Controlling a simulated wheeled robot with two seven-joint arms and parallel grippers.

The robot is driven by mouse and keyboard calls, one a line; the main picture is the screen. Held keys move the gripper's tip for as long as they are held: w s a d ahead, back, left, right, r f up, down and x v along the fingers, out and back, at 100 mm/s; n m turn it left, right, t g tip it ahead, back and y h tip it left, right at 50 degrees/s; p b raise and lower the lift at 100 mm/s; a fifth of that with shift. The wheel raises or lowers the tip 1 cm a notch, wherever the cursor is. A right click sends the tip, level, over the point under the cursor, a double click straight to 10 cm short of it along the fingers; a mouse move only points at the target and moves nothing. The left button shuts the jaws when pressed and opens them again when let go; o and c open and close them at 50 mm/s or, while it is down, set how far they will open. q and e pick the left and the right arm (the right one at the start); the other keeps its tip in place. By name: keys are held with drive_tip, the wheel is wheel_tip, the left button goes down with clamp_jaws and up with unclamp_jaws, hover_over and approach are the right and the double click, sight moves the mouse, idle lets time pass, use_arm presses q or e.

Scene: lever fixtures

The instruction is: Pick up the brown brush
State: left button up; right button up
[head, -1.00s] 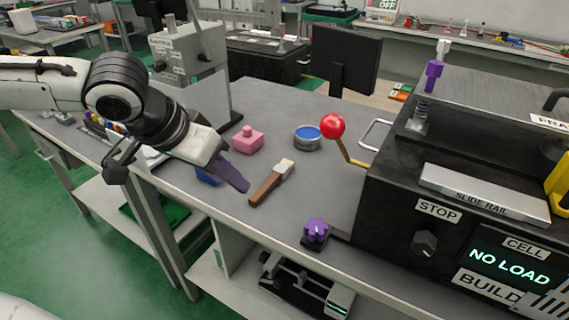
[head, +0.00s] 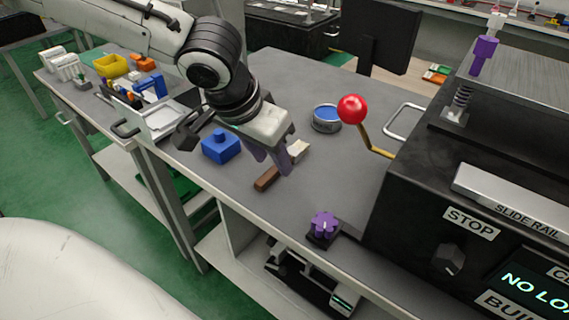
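The brown brush (head: 267,179) lies on the grey bench top, its brown handle toward the front edge and its pale head (head: 299,150) toward the back. My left gripper (head: 272,165) is over the middle of the brush, pointing down. Its two purple-grey fingers show apart, and the gripper looks open. The fingers hide the middle of the brush. I cannot tell whether they touch it or how far they reach down on either side. My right gripper is not in view.
A blue block (head: 221,147) sits left of the gripper. A blue-topped round tin (head: 326,118) and a red-knobbed lever (head: 352,110) are to the right. A purple knob (head: 323,225) is near the front edge. A black machine (head: 430,220) fills the right side.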

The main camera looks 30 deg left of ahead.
use_arm(q)
drive_tip(key=shift+x, duration=1.05)
drive_tip(key=shift+f, duration=0.15)
clamp_jaws()
